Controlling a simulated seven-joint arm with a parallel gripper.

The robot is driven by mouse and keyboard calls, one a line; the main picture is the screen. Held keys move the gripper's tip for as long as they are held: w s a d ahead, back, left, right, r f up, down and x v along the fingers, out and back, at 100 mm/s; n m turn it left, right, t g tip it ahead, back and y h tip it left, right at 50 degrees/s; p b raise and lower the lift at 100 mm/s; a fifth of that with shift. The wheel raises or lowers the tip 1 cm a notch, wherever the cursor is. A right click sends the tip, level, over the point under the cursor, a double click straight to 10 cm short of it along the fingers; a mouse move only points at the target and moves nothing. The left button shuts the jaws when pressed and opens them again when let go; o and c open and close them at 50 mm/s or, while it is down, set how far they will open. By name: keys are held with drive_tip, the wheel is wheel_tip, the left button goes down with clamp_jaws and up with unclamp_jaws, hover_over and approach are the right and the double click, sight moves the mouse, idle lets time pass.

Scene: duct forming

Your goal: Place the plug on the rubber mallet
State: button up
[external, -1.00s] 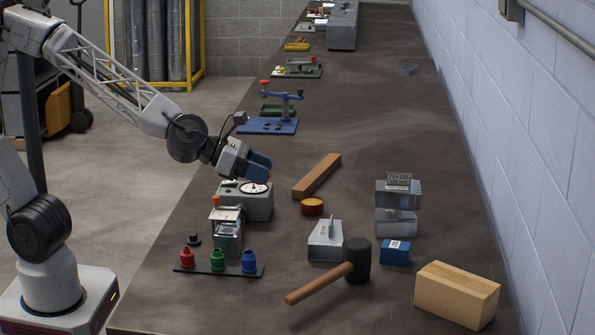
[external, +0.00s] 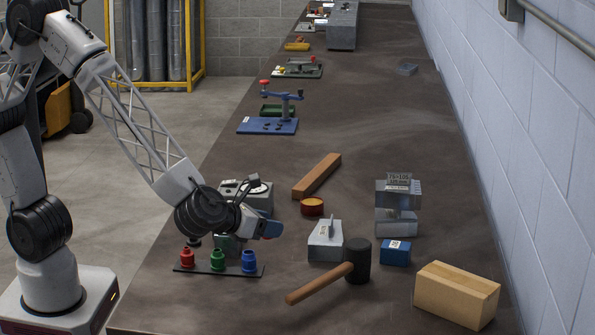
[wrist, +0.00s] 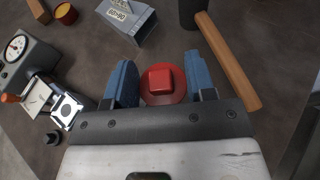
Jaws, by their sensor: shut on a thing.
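The rubber mallet (external: 357,262) lies on the bench with its black head at the back right and its wooden handle (external: 320,284) toward the front left. In the wrist view its handle (wrist: 228,60) lies to the right, beyond my fingers. My gripper (external: 268,230) is left of the mallet, above the bench near the coloured rack. In the wrist view my blue fingers are shut on a round red plug (wrist: 163,82) with a square raised top. The plug is mostly hidden in the external view. It is apart from the mallet.
A rack (external: 205,270) with red, green and blue pieces stands at the front left. A grey metal block (external: 324,245) stands behind the mallet handle. A blue box (external: 395,254) and a cardboard box (external: 457,297) stand to the right. A gauge box (external: 259,200) stands behind my gripper.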

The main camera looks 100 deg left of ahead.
drive_tip(key=shift+s+f+n+g+y, duration=0.3)
drive_tip(key=shift+s+f+n+y, duration=0.1)
drive_tip(key=shift+f, duration=0.35)
drive_tip(key=shift+s+f+n+g+y, duration=0.3)
drive_tip(key=shift+f+n+y, duration=0.1)
drive_tip(key=shift+f, duration=0.3)
drive_tip(key=shift+w, duration=0.1)
hover_over(330, 274)
drive_tip(key=shift+f, duration=0.75)
drive_tip(key=shift+f, duration=0.1)
drive_tip(key=shift+f, duration=1.65)
drive_tip(key=shift+f, duration=0.15)
drive_tip(key=o, duration=0.9)
